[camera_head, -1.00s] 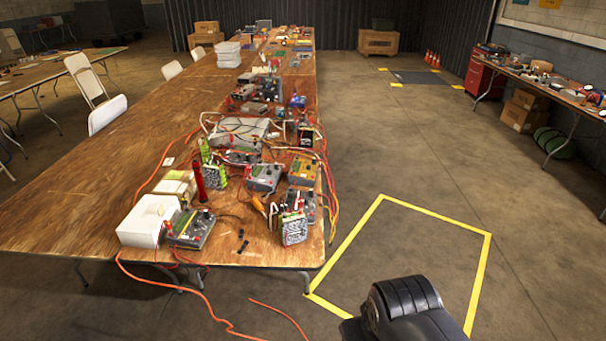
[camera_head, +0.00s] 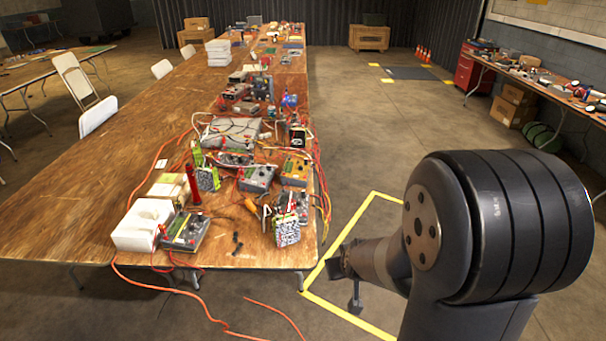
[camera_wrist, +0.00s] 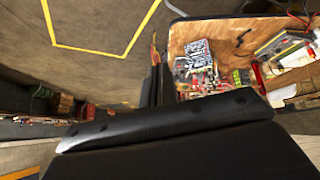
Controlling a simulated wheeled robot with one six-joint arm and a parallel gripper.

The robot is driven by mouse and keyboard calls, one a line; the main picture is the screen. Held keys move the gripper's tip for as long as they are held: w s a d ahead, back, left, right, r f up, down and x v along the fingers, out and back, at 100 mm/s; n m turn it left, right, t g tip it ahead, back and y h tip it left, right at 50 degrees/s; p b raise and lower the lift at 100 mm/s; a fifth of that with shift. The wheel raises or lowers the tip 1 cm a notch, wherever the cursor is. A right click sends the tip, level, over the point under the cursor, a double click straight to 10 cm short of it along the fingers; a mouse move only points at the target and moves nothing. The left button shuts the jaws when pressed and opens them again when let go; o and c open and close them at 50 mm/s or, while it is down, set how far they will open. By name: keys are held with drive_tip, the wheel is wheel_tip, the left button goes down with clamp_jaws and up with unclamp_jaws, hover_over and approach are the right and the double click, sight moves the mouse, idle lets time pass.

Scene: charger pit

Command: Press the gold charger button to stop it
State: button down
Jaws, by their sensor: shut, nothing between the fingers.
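The gold charger (camera_head: 296,170) sits on the wooden table near its right edge, among cables and other devices; its button is too small to make out. A grey charger (camera_head: 257,178) stands just left of it, and another grey charger (camera_head: 184,232) is at the front edge. My gripper (camera_head: 345,268) is shut and empty, to the right of the table's front corner and well apart from the gold charger. In the wrist view, the gripper fingers (camera_wrist: 155,78) show dark beside the table edge. I cannot clearly pick out the gold charger there.
A battery pack with a black-and-white label (camera_head: 287,230) stands before the gold charger; it also shows in the wrist view (camera_wrist: 193,65). Red and orange cables (camera_head: 322,185) hang along the right edge. Open floor with yellow tape (camera_head: 345,315) lies right of the table.

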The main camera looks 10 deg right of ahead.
drive_tip(key=w+d+f+t+h+p, duration=0.1)
drive_tip(key=w+d+f+h, duration=0.3)
drive_tip(key=d+f, duration=0.5)
drive_tip(key=shift+w+d+f+m+p, duration=0.3)
drive_tip(key=shift+w+d+p, duration=0.3)
drive_tip(key=shift+w+d, duration=0.15)
drive_tip(key=shift+w, duration=0.1)
